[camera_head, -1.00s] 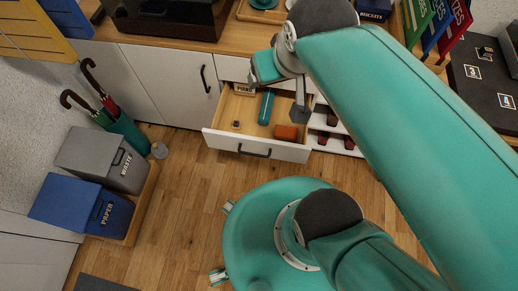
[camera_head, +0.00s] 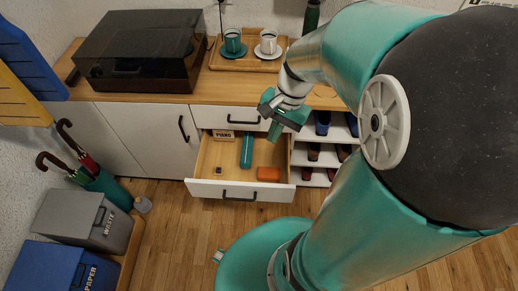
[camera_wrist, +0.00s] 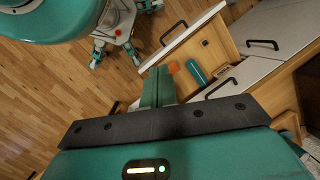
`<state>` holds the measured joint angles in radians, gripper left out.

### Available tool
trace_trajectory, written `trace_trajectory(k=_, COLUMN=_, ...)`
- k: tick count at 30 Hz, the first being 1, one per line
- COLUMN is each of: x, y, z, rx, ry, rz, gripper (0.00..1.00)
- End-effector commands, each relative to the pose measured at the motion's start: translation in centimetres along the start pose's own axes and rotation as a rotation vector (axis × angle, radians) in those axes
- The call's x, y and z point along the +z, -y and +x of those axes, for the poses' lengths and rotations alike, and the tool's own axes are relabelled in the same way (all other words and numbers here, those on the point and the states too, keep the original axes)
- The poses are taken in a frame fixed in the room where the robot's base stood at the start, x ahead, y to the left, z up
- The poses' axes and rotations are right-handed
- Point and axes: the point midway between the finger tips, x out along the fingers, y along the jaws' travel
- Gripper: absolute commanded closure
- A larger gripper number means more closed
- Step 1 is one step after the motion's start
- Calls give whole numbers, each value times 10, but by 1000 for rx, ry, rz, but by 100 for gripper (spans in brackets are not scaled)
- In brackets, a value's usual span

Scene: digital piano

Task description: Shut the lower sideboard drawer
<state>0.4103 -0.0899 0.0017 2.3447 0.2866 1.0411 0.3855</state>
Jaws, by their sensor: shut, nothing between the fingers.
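The lower sideboard drawer (camera_head: 208,165) is pulled well out below a shut upper drawer (camera_head: 225,117). Its white front with a black handle (camera_head: 238,196) faces the floor side. My gripper (camera_head: 273,131) is shut and empty, above the drawer's back right part, apart from the front. In the wrist view the shut fingers (camera_wrist: 158,86) show beside the open drawer (camera_wrist: 210,48), whose front handle (camera_wrist: 174,33) is visible.
A shoe rack (camera_head: 318,155) adjoins the drawer on the right. The sideboard top (camera_head: 200,95) holds a turntable (camera_head: 140,50) and a tray with two cups (camera_head: 245,63). Waste bins (camera_head: 85,220) and an umbrella stand (camera_head: 110,188) stand left. Floor before the drawer is partly clear.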

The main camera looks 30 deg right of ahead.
Motion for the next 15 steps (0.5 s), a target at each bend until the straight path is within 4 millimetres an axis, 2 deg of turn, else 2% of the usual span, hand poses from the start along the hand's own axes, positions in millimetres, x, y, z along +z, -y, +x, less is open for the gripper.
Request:
trace_trajectory(k=1, x=-10, y=-7, z=12, rx=1, ry=55, rz=90, gripper=100)
trace_trajectory(k=6, x=-37, y=-27, z=44, rx=-8, ry=217, rz=379, gripper=100)
trace_trajectory(k=15, x=-72, y=-69, z=107, rx=-27, ry=522, rz=880, gripper=100)
